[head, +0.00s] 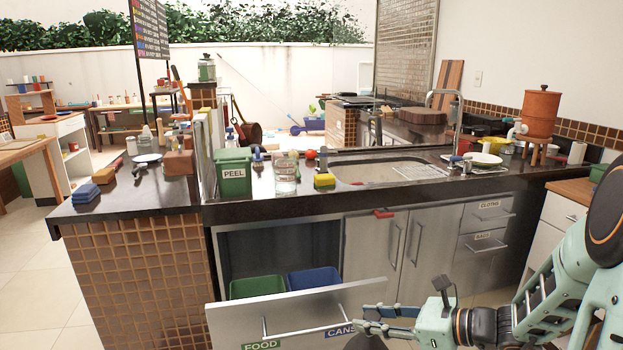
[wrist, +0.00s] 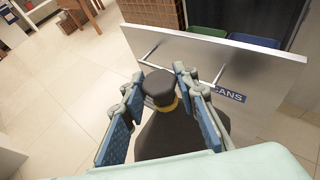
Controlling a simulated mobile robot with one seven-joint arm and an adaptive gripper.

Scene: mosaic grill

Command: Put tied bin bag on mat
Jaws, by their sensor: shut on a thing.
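The tied bin bag (wrist: 172,135) is dark, with a gathered neck and a yellow tie, in the lower middle of the wrist view. My gripper (wrist: 161,82) is shut on it, with the blue-padded fingers on either side of its neck. In the head view my gripper (head: 366,318) is in front of the open drawer, and a dark bit of the bag (head: 365,342) shows below it at the bottom edge. The bag's lower part is hidden by my gripper and the frame edge. I cannot make out a mat in either view.
The pulled-out drawer (head: 290,308), labelled FOOD and CANS, stands close beyond my gripper. It holds a green bin (head: 257,287) and a blue bin (head: 314,279). The dark counter (head: 330,205) above is crowded. Tiled floor (wrist: 75,105) is clear at left in the wrist view.

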